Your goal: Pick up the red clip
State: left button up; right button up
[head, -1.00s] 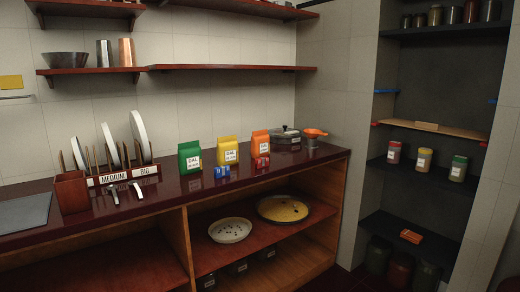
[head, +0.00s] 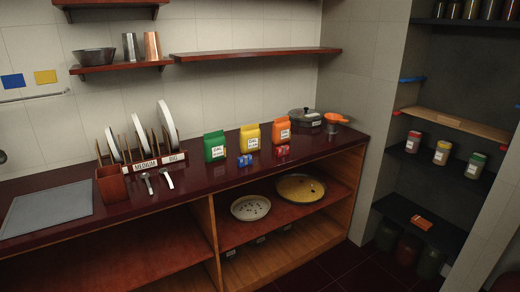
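A small red thing (head: 283,151), probably the red clip, sits on the dark red counter (head: 200,182) in front of the orange bag (head: 282,131). It is too small to tell whether it is one piece or two. Small blue clip-like pieces (head: 245,161) lie to its left, in front of the yellow bag (head: 250,138). Small red pieces also show at the front edge of the wooden board (head: 455,120) in the right alcove, one at its left end (head: 396,113). Neither of my grippers is in view.
A green bag (head: 214,146), a plate rack (head: 143,165) and metal utensils (head: 166,180) stand or lie left of the clips. A lidded pot (head: 303,116) and an orange-topped item (head: 335,119) are at the back right. The counter's front strip is mostly clear.

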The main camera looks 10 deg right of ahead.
aim_at(283, 151)
jog(key=i+l+u, duration=0.2)
jog(key=u, duration=0.15)
jog(key=i+l+u, duration=0.3)
jog(key=l+u, duration=0.35)
